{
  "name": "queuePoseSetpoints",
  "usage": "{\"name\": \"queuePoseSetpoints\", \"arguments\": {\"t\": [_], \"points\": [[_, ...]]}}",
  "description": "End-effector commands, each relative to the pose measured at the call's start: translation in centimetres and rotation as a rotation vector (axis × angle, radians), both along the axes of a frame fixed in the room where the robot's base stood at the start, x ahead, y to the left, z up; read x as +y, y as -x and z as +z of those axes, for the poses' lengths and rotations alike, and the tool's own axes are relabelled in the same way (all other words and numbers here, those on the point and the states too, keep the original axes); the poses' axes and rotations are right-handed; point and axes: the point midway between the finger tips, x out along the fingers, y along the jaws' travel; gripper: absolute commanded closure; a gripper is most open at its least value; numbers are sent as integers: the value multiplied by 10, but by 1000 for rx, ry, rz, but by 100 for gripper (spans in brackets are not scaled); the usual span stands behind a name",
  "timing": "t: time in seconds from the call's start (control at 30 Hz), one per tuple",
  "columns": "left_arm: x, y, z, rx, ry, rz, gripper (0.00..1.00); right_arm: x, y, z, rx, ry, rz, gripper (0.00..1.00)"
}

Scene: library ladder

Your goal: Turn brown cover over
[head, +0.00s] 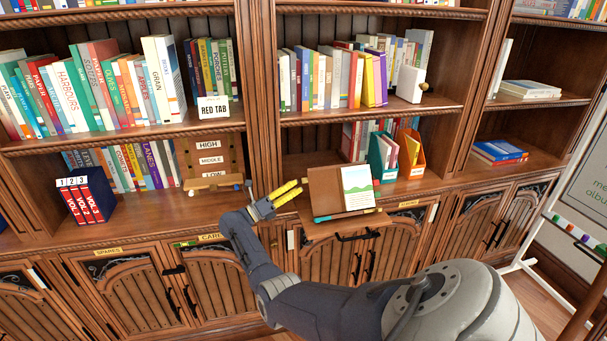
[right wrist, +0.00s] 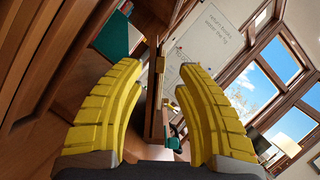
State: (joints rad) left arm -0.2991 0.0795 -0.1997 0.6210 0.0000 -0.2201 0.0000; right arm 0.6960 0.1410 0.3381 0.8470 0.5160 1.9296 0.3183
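The brown cover (head: 323,190) stands tilted on a small wooden stand (head: 345,225) on the ledge of the bookcase. To its right a page with a green and white picture (head: 358,187) faces out. My right gripper (head: 302,186) is just left of the cover, its yellow fingers pointing at the cover's left edge. In the right wrist view the fingers (right wrist: 160,85) are apart, with a brown board edge (right wrist: 153,100) showing edge-on between them. I cannot tell whether a finger touches it. My left gripper is not in view.
A wooden board with HIGH, MIDDLE and LOW labels (head: 211,158) stands left of my gripper, with a light wooden bar (head: 213,182) at its foot. Teal and orange holders (head: 411,160) stand behind right.

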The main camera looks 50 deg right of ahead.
Motion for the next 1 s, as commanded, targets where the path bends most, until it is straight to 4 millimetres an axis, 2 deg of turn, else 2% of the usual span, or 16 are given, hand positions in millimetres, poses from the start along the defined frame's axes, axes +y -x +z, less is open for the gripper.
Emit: {"name": "queuePoseSetpoints", "arguments": {"t": [0.1,0.3,0.77,0.8,1.0], "points": [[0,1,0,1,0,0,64,-15,6,5,0,2,-1,66],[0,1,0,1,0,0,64,-30,11,10,1,0,0,66],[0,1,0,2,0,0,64,-37,14,13,0,1,1,66],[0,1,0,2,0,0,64,-37,14,13,1,0,0,63],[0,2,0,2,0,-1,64,-37,14,13,1,0,0,86]]}}
